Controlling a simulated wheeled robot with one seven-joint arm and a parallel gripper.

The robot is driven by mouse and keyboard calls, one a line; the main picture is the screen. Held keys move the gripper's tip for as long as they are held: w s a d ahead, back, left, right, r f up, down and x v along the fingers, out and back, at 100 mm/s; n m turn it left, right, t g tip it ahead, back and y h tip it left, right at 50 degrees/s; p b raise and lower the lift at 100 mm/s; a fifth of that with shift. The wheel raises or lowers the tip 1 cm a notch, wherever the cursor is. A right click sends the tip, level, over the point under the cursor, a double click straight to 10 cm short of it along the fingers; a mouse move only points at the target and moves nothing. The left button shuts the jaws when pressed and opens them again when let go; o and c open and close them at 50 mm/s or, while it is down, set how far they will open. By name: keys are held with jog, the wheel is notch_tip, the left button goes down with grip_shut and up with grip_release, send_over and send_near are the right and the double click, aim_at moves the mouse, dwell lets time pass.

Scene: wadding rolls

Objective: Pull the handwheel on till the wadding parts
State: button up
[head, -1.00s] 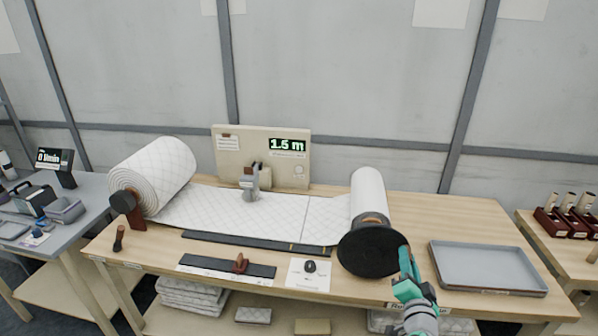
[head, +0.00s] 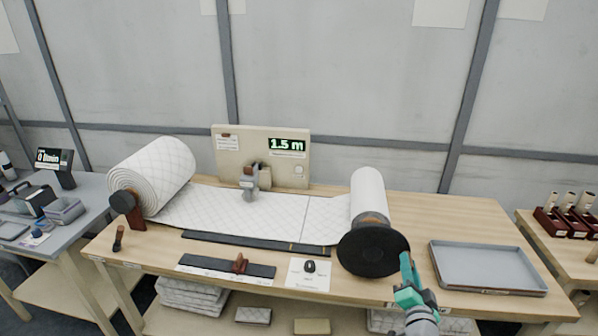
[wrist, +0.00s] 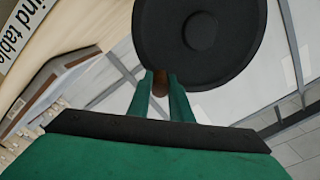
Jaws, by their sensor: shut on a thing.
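The black handwheel (head: 371,252) sits at the front end of the right-hand roll (head: 368,192) and also shows in the wrist view (wrist: 200,30). My gripper (head: 407,272) is at the wheel's right edge. In the wrist view its green fingers (wrist: 160,88) are shut on the wheel's brown handle. The quilted white wadding (head: 240,210) runs flat from the big left roll (head: 155,178) under a grey counter head (head: 250,180) to the right roll. A thin line crosses the wadding left of the right roll; I cannot tell whether it is a full gap. The display (head: 287,145) reads 1.5 m.
A grey tray (head: 488,284) lies on the right of the table. A dark bar (head: 255,243), a strip with a brown knob (head: 228,267) and a white card (head: 308,281) lie along the front. Bare table lies between wheel and tray.

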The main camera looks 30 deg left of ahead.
jog(key=shift+d+f, duration=0.25)
jog(key=shift+f, duration=0.8)
jog(key=o, duration=1)
jog(key=shift+r, duration=0.1)
